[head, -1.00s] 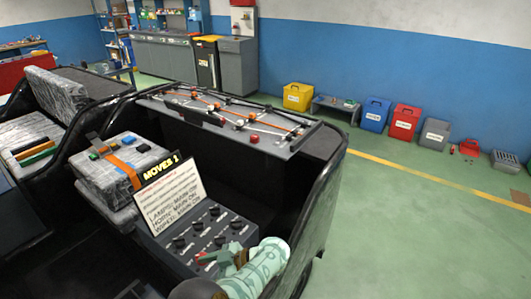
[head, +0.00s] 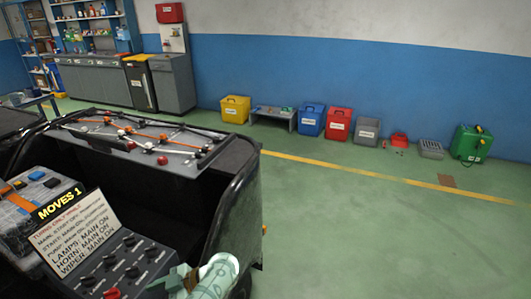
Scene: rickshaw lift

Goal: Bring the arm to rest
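One of my arms, pale green, shows at the bottom edge left of centre in the head view; I take it to be my right. Its gripper (head: 172,284) points left, over or beside the right side of the dark control panel (head: 118,262). Its fingertips are small and partly cut off, so open or shut is unclear. I see nothing held in it. The panel carries several black knobs and a red one (head: 112,293) near the gripper; I cannot tell whether they touch. A card headed "MOVES 1" (head: 68,225) stands behind the panel. My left gripper is not in view.
The rickshaw's black side wall (head: 235,215) rises right of the panel. A tray with orange and white cables (head: 140,135) lies beyond. Yellow (head: 235,109), blue (head: 311,119) and red (head: 338,124) bins and a green case (head: 470,144) line the wall.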

